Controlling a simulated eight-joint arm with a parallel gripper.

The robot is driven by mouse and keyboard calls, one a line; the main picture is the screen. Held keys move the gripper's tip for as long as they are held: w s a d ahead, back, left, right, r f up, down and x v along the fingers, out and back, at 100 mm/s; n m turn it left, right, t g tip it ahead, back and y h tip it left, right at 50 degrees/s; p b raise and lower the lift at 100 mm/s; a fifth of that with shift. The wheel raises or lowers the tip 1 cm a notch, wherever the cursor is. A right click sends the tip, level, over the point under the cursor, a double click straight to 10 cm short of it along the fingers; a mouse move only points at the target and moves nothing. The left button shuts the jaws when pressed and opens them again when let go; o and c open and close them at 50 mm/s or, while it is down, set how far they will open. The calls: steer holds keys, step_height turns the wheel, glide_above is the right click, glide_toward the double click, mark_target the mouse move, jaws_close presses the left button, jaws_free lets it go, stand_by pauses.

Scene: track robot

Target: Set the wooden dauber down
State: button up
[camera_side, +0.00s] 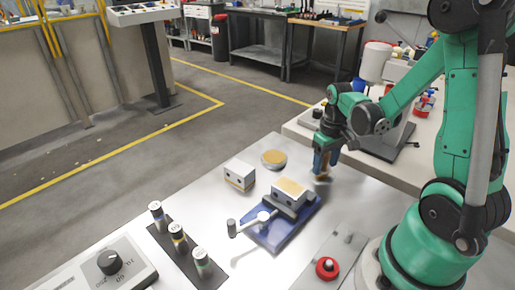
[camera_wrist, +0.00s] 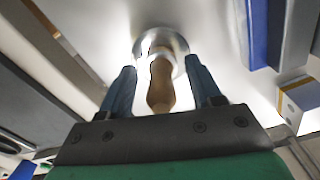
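The wooden dauber, a wooden handle (camera_wrist: 160,84) with a round metal base (camera_wrist: 172,42), is between the two fingers of my gripper (camera_wrist: 162,88) in the wrist view. Bare gaps show on both sides of the handle, so the fingers are open and do not appear to touch it. In the side view the dauber's base (camera_side: 322,181) appears to rest on the metal table (camera_side: 370,195), roughly upright. My gripper (camera_side: 324,165) points down around the handle there and hides much of it.
Left of the dauber are a round yellow-topped tin (camera_side: 273,159) and a grey block (camera_side: 239,175). A vise on a blue plate (camera_side: 270,236) stands in front. Several small bottles (camera_side: 178,238), a dial box (camera_side: 110,264) and a red button (camera_side: 327,267) are nearer the camera.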

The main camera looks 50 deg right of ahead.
steer(key=shift+r, duration=0.15)
step_height(320, 180, up, 12)
steer(key=shift+f, duration=0.15)
steer(key=w+a+n+t, duration=0.1)
steer(key=a+t, duration=0.1)
steer(key=a, duration=0.3)
steer(key=a+n+t, duration=0.1)
steer(key=a+t, duration=0.1)
steer(key=a, duration=0.3)
steer(key=w+a+n+t, duration=0.1)
steer(key=a+t, duration=0.2)
steer(key=a, duration=0.2)
steer(key=shift+w+f, duration=0.2)
steer(key=shift+w, duration=0.1)
stand_by(0.5)
